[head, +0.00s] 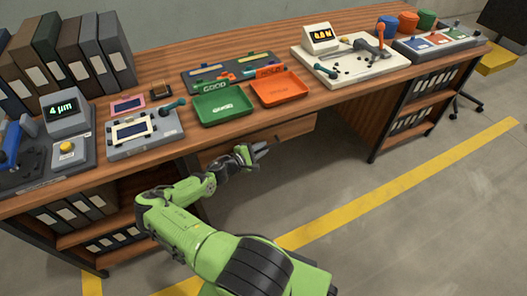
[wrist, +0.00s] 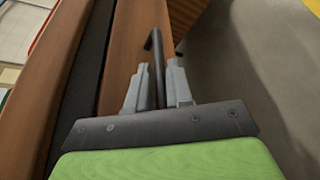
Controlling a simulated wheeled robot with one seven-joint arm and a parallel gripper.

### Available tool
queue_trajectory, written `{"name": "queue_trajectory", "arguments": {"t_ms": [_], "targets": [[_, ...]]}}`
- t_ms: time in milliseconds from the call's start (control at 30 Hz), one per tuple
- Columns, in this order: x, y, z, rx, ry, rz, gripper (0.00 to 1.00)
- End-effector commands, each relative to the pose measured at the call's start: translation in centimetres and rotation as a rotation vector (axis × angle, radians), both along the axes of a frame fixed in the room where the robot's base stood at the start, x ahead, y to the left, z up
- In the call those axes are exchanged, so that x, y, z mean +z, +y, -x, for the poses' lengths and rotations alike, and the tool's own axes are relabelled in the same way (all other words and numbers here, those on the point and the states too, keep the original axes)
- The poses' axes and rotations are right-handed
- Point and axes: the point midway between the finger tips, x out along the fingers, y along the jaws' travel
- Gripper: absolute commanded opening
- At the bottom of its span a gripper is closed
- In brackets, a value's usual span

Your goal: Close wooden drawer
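The wooden drawer (head: 283,132) sits under the desk's front edge, below the green and orange trays, and its front stands out from the desk. In the wrist view the drawer front (wrist: 125,50) runs alongside a dark gap that separates it from the desk edge. A dark bar handle (wrist: 154,45) sticks out from the front. My gripper (head: 254,152) is at the drawer front. In the wrist view its two grey fingers (wrist: 157,85) are apart, one on each side of the handle. I cannot tell whether they touch it. The drawer's inside is mostly hidden.
The wooden desk (head: 160,72) carries a green tray (head: 222,106), an orange tray (head: 279,88), devices and black binders (head: 60,55). Shelves with binders stand under both ends of the desk. The floor (head: 400,200) in front is clear, with a yellow stripe.

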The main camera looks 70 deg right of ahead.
Motion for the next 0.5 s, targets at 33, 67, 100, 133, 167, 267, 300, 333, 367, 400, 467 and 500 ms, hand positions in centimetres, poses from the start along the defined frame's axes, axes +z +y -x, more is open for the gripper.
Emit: {"name": "queue_trajectory", "arguments": {"t_ms": [33,67,100,133,167,267,300,333,367,400,467,500], "targets": [[0.0,0.0,-0.2,0.004,-0.002,0.002,0.23],[0.1,0.0,-0.2,0.004,-0.002,0.002,0.23],[0.1,0.0,-0.2,0.004,-0.002,0.002,0.23],[0.1,0.0,-0.1,0.003,-0.002,0.002,0.23],[0.1,0.0,-0.1,0.003,-0.002,0.002,0.23],[0.2,0.0,-0.1,0.002,-0.001,0.004,0.23],[0.3,0.3,-0.3,0.002,-0.001,0.004,0.23],[0.4,0.5,-0.4,0.003,-0.001,0.004,0.23],[0.5,0.9,-0.5,0.003,-0.001,0.004,0.23],[0.7,1.7,-0.9,0.005,-0.002,0.004,0.23],[1.2,3.0,-1.4,0.004,-0.002,0.003,0.23],[1.4,4.1,-1.9,0.006,-0.004,0.003,0.23]]}}
